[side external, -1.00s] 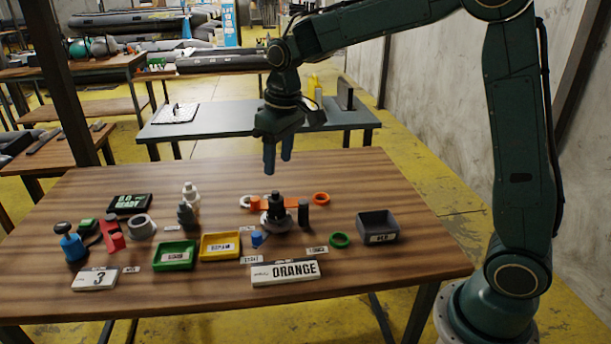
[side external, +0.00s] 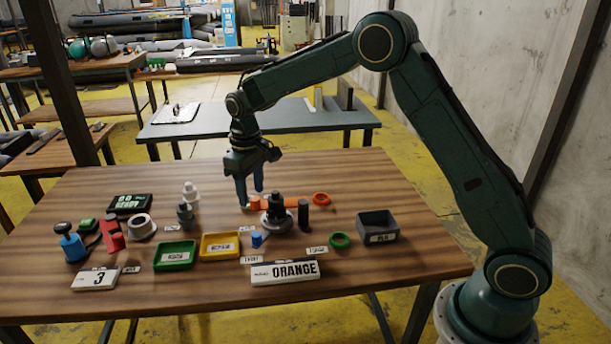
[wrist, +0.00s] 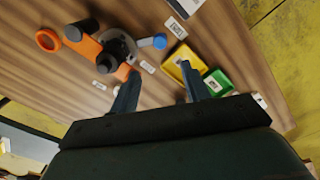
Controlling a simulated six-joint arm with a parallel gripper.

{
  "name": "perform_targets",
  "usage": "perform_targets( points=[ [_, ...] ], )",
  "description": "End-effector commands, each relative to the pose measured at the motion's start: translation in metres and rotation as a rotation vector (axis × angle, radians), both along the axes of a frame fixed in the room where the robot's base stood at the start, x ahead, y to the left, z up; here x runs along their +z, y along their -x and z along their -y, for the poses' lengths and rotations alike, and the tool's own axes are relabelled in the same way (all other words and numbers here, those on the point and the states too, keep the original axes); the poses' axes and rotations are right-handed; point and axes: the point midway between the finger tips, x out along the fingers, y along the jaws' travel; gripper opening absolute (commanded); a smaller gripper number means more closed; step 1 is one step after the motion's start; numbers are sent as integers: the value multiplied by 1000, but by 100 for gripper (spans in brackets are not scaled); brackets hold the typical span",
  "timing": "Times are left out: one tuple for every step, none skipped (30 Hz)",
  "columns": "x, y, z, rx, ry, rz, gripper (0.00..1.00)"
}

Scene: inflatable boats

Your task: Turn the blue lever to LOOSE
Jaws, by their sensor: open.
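The blue lever (side external: 257,239) sticks out from the front left of a round grey fixture with a black top (side external: 277,212). In the wrist view the lever's blue end (wrist: 158,41) points away from the fixture (wrist: 120,44). Small white label plates (side external: 252,259) (side external: 317,250) lie on either side in front of it; their text is too small to read surely. My gripper (side external: 250,197) is open and empty, pointing down above and behind the lever, left of the fixture's top. In the wrist view my fingertips (wrist: 160,70) are apart, with the lever beyond the gap.
An orange wrench-like piece (side external: 291,203) and a dark upright cylinder (side external: 304,213) stand close to the fixture. Yellow (side external: 237,250) and green (side external: 190,258) trays lie to the left, a grey bin (side external: 392,219) and green ring (side external: 340,240) to the right. An ORANGE sign (side external: 268,280) is in front.

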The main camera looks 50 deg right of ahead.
Motion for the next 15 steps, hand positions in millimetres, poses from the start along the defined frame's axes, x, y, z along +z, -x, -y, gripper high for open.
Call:
perform_targets(
  points=[
    [-3,0,0,0,0,-2,47],
    [-4,0,0,0,0,-2,47],
    [-6,0,0,0,0,-1,47],
    [-9,0,0,0,0,-1,47],
    [-11,0,0,-1,0,-1,47],
    [-15,0,0,-1,0,-2,47],
    [-18,0,0,-1,0,-2,47],
    [-21,0,0,-1,0,-2,47],
    [-27,1,0,-1,0,-4,47],
    [-31,1,0,-1,0,-4,47],
    [-35,1,0,-1,0,-4,47],
    [-40,1,0,-1,0,-3,47],
    [-45,1,0,-1,0,-4,47],
    [-50,1,0,-1,0,-4,47],
    [-56,1,0,-1,0,-4,47]
  ],
)
